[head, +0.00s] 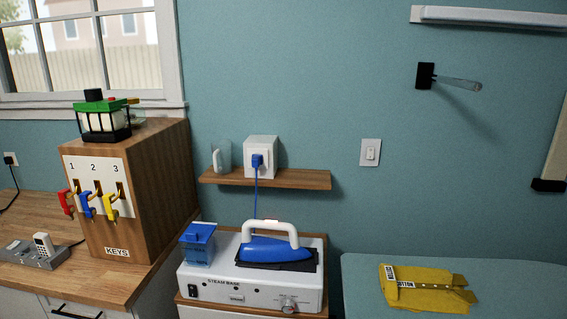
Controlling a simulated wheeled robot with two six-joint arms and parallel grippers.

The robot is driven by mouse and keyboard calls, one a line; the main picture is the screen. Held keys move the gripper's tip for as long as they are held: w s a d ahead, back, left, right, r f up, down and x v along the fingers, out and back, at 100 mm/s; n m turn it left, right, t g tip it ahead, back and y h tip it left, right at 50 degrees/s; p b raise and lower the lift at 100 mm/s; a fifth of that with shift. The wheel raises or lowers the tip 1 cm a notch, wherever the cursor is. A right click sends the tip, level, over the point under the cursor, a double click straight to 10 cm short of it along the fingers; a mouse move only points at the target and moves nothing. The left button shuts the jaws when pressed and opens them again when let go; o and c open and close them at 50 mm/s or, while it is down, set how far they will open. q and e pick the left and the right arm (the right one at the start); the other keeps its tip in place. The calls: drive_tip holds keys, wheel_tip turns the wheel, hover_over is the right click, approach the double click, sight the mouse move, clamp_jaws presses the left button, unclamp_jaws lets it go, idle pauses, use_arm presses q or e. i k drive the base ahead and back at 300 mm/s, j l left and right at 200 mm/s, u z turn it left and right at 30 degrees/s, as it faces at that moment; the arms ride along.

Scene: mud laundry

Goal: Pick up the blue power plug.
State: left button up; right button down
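A blue power plug (257,161) sits at the front face of a white box (261,150) on the small wooden wall shelf (290,180). It appears to be inserted in the box. A blue cord (256,196) hangs from the plug, passes in front of the shelf and runs down toward the steam station below. Neither of my grippers is in the head view.
A white steam base (240,285) with a blue iron (276,250) stands below the shelf. A clear container (221,157) stands left of the box. A wooden key cabinet (149,180) rises at left. An ironing board (365,290) with a folded yellow cloth (425,288) is at right.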

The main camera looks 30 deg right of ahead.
sight(257, 159)
drive_tip(key=z, duration=1)
